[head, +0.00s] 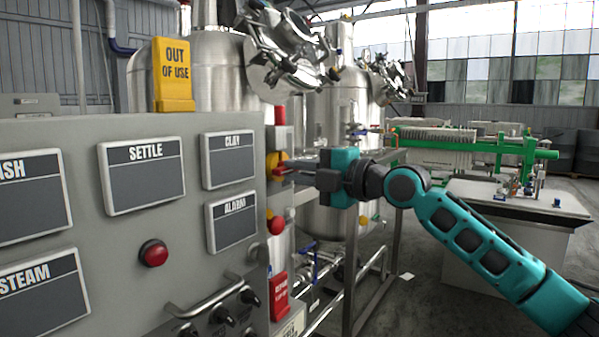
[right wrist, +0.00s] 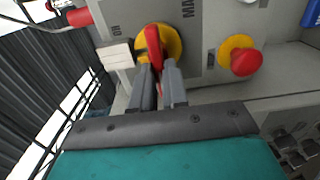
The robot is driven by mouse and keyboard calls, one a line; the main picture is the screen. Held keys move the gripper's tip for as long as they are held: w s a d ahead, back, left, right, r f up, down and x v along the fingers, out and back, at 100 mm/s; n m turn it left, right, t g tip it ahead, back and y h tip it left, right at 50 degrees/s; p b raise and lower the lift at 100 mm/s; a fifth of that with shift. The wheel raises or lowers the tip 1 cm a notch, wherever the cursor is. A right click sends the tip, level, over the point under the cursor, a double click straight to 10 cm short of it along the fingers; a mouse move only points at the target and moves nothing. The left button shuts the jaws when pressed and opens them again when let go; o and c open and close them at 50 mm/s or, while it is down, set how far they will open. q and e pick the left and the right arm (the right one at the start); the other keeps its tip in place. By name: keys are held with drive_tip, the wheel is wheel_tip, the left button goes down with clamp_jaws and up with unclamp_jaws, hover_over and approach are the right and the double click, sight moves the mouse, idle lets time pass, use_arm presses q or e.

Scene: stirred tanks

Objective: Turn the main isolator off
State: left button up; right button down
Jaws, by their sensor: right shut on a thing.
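The main isolator is a red handle on a round yellow plate (right wrist: 172,42), on the side face of the grey cabinet. In the right wrist view the red handle (right wrist: 153,45) lies roughly along the line of my fingers. My right gripper (right wrist: 160,75) is shut on the handle, one grey finger on each side. In the head view my right gripper (head: 285,173) reaches the cabinet's side from the right, and the yellow plate (head: 273,163) shows partly behind the fingers. Lettering beside the plate is cut off and rotated. My left gripper is not in view.
A red button on a yellow base (right wrist: 243,60) sits near the isolator; it also shows below it in the head view (head: 276,224). The grey cabinet front (head: 110,235) carries labelled panels and a red lamp. Steel tanks (head: 215,75) stand behind. A white-topped bench (head: 515,198) stands right.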

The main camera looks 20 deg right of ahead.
idle(0.4)
drive_tip(key=c, duration=1.1)
unclamp_jaws()
drive_tip(key=shift+c, duration=0.2)
drive_tip(key=b+v, duration=0.2)
drive_tip(key=v, duration=1.1)
